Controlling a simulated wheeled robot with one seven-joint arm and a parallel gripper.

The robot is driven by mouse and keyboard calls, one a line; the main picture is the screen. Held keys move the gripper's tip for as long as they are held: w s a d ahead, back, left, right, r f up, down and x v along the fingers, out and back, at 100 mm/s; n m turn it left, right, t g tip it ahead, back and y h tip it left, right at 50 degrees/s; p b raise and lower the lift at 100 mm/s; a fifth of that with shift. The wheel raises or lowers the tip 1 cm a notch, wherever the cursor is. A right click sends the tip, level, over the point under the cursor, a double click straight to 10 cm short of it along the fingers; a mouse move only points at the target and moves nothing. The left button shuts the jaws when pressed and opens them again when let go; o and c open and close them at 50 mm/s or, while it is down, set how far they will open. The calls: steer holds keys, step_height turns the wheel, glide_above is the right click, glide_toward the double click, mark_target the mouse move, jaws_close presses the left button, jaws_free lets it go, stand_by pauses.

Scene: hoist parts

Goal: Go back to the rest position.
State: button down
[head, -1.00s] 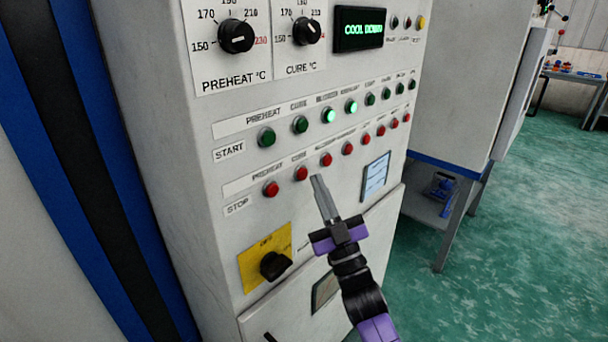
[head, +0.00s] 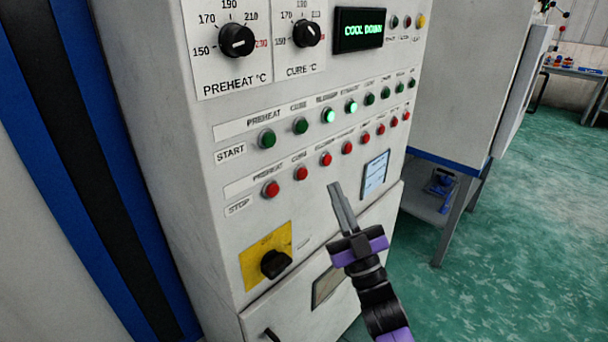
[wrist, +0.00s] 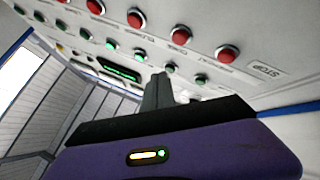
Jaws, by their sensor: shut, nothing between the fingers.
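My gripper (head: 337,188) is shut and empty in the head view. Its fingers point up toward the control panel (head: 240,180), below the row of red stop buttons (head: 326,159). It looks apart from the buttons, though the exact gap is hard to judge. In the wrist view the closed fingers (wrist: 158,80) stand in front of the panel, with red and green buttons beyond them. Two green start buttons (head: 328,116) in the middle of the row are lit. The display (head: 359,30) reads "COOL DOWN".
A yellow plate with a black rotary switch (head: 275,264) sits low on the panel. A small screen (head: 375,175) is just right of my gripper. A grey cabinet on legs (head: 450,90) stands to the right, with open green floor (head: 510,240) beyond.

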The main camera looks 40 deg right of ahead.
stand_by(0.4)
steer(key=s+a+f+g+y, duration=0.3)
steer(key=s+a+f+g, duration=0.2)
steer(key=s+a, duration=0.6)
steer(key=s+a+f+g+y, duration=0.4)
steer(key=s+a+f, duration=0.6)
steer(key=s, duration=0.8)
steer(key=shift+s+a+f+m+g, duration=0.2)
steer(key=shift+a+m+g, duration=0.1)
steer(key=shift+a+g, duration=0.5)
